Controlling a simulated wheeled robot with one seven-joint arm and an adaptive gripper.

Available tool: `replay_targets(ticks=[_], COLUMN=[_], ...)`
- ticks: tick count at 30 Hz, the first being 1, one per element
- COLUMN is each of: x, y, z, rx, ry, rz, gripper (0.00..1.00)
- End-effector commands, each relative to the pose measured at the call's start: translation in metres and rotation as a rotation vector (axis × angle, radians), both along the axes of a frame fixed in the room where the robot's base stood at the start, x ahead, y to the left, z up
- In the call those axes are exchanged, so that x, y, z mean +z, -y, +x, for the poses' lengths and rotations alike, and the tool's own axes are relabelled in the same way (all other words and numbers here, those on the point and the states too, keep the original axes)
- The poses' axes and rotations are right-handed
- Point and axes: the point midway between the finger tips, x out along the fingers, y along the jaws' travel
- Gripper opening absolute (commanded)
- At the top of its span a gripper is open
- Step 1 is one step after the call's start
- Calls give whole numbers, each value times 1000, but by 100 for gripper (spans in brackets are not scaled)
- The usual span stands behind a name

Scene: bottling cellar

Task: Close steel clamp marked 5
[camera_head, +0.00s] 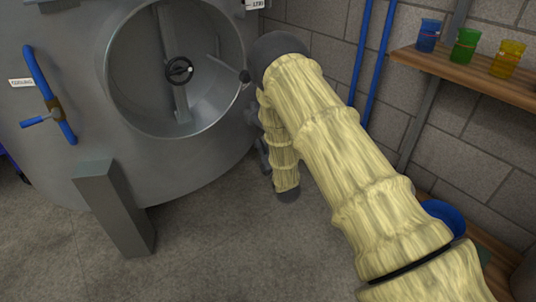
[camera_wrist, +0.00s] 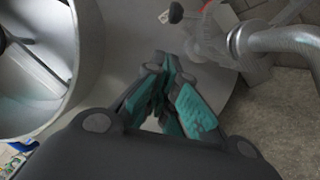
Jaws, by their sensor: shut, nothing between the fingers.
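The round steel hatch (camera_head: 178,70) is in the tank front, with a dark handwheel (camera_head: 179,71) on its crossbar. A thin steel lever with a dark knob (camera_head: 244,76) sits at the hatch's right rim, by my arm; it may be the clamp, but I cannot read a 5 on it. The wrist view shows the hatch opening (camera_wrist: 38,70) at left and a dark knob (camera_wrist: 176,12) beyond my fingers. My gripper (camera_wrist: 172,82) is shut and empty, in front of the tank wall between hatch and pipe. In the head view my arm largely hides it.
A steel pipe (camera_wrist: 280,40) runs close to the right of my gripper. A blue-handled valve (camera_head: 50,95) is on the tank's left. A grey tank leg (camera_head: 115,207) stands below. A wooden shelf (camera_head: 470,75) with coloured cups is at right. The front floor is clear.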

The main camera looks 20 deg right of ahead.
Motion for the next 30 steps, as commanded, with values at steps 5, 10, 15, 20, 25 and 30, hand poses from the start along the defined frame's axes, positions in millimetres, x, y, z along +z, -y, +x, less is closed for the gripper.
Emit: replay_targets(ticks=[5, 10, 15, 20, 25, 30], x=[9, 16, 19, 20, 20, 22], y=[11, 18, 22, 23, 22, 15], z=[21, 32, 36, 36, 36, 39], rx=[-2, -1, 0, 0, 1, 10], ry=[2, 0, -1, -1, -1, -7], rz=[1, 1, 1, 0, 1, 18], gripper=[0, 0, 0, 0, 0, 0])
